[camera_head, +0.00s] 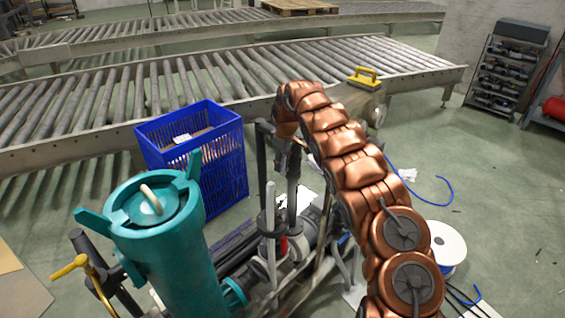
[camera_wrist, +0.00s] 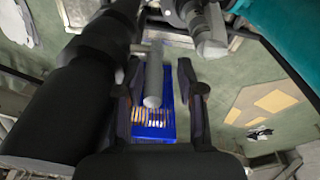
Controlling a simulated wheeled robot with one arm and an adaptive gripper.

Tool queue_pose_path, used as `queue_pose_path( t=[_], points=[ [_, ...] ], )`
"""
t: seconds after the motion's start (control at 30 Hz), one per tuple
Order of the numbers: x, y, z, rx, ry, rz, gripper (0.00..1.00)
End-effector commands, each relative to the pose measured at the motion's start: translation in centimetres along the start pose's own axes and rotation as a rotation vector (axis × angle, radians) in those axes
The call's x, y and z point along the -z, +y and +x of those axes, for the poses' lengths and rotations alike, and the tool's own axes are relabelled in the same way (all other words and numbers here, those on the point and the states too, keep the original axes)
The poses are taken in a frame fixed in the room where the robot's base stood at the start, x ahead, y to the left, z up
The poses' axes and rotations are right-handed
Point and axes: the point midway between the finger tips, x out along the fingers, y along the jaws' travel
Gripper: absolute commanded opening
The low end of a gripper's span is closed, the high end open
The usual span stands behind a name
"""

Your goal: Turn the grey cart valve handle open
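The grey valve handle (camera_wrist: 153,80) is a round-ended bar in the wrist view, lying between the two dark fingers of my gripper (camera_wrist: 159,88). A gap shows on each side of the bar, so the fingers look open around it and not closed on it. In the head view my gripper (camera_head: 279,175) points down over the cart's pipework, at the end of my copper arm. A light grey upright bar (camera_head: 270,222) shows just below it, possibly the same handle. The valve body is largely hidden by the gripper and pipes.
A blue crate (camera_head: 215,165) is behind. Roller conveyors (camera_head: 130,95) cross the back. A white spool (camera_head: 447,245) stands on the floor at right.

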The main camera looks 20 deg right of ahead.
Motion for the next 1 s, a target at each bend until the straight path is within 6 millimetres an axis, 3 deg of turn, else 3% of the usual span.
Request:
queue_pose_path(
  t=[0.57,1.0],
  points=[
    [-0.3,0.5,-0.9,-0.008,-0.001,0.007,0.42],
    [0.0,0.2,-6.4,-0.007,0.002,0.001,0.42]
  ],
)
